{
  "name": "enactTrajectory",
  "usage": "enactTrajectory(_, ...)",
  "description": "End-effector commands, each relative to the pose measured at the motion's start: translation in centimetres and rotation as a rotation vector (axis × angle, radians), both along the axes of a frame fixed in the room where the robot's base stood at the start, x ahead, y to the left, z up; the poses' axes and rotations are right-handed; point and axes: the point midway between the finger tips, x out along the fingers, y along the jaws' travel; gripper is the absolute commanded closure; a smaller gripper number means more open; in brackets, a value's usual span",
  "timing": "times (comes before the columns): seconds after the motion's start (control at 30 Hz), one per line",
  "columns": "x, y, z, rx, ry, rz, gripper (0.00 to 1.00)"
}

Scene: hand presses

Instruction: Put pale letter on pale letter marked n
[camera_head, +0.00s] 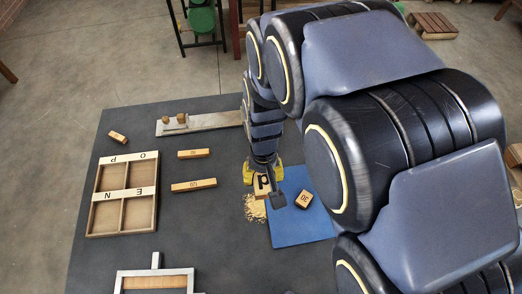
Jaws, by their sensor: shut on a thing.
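A pale block with a dark letter, which looks like p or d (261,184), is at the end of my arm. My gripper (263,177), with yellow parts on either side, is shut on this block, above or near the left edge of the blue mat. My arm hides part of the grip. A shallow wooden tray (91,210) with several compartments lies at the left. Its pale strips carry letters; the letter N (106,196) is on the middle strip at left, with E to its right. The gripper is well to the right of the tray.
A block marked 30 (304,198) lies on the blue mat (300,230). Crumbs (254,208) lie beside the mat. Wooden bars (193,153) (194,184) lie between tray and gripper. A small block (117,136), a long board (210,122) and a metal frame (119,280) surround them.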

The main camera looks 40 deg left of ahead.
Motion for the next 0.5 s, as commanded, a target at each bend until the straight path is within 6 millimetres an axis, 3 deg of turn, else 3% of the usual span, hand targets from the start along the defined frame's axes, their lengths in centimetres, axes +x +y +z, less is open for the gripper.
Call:
enactTrajectory(0.1,3.1,0.8,0.5,0.000,-0.004,-0.008,0.86)
enactTrajectory(0.3,7.2,1.9,1.7,0.004,-0.005,-0.002,0.86)
enactTrajectory(0.5,9.0,2.5,2.0,0.005,0.001,0.005,0.86)
